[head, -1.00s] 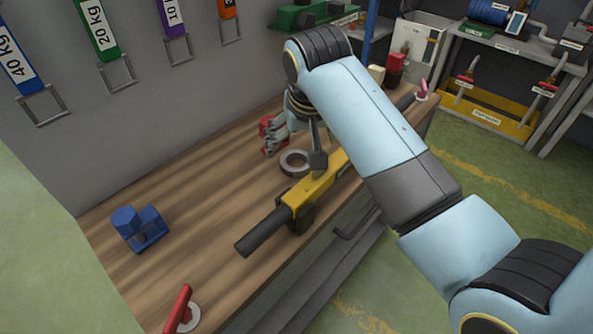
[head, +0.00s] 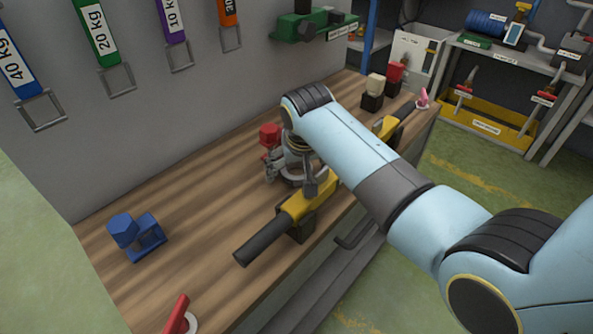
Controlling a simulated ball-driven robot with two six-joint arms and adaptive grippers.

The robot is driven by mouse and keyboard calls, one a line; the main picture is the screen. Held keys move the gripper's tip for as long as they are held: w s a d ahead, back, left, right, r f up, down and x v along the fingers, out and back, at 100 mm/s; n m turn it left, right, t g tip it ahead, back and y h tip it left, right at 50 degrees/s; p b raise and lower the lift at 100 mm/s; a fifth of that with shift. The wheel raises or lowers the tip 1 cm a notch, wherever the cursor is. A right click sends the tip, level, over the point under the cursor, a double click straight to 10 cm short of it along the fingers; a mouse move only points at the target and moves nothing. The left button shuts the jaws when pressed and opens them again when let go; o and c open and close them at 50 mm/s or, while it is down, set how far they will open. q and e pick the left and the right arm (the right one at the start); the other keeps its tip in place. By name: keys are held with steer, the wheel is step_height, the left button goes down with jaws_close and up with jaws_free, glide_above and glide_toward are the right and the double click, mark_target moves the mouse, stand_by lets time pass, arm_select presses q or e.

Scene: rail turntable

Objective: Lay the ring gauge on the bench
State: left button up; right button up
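The ring gauge (head: 291,180) is a dark grey ring. It shows low over the wooden bench (head: 195,200), partly hidden by my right gripper. My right gripper (head: 291,176) comes down from above with a finger on either side of the ring, and it looks shut on it. I cannot tell whether the ring touches the bench top. My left gripper is out of view.
A yellow tool with a black handle (head: 263,241) lies just in front of my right gripper. A red-topped piece (head: 269,134) stands close behind it. A blue block (head: 137,235) sits at left; bench between is clear. A grey wall (head: 170,125) rises behind.

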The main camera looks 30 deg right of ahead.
steer(key=c, duration=1.4)
steer(key=shift+r, duration=0.1)
steer(key=shift+c, duration=0.5)
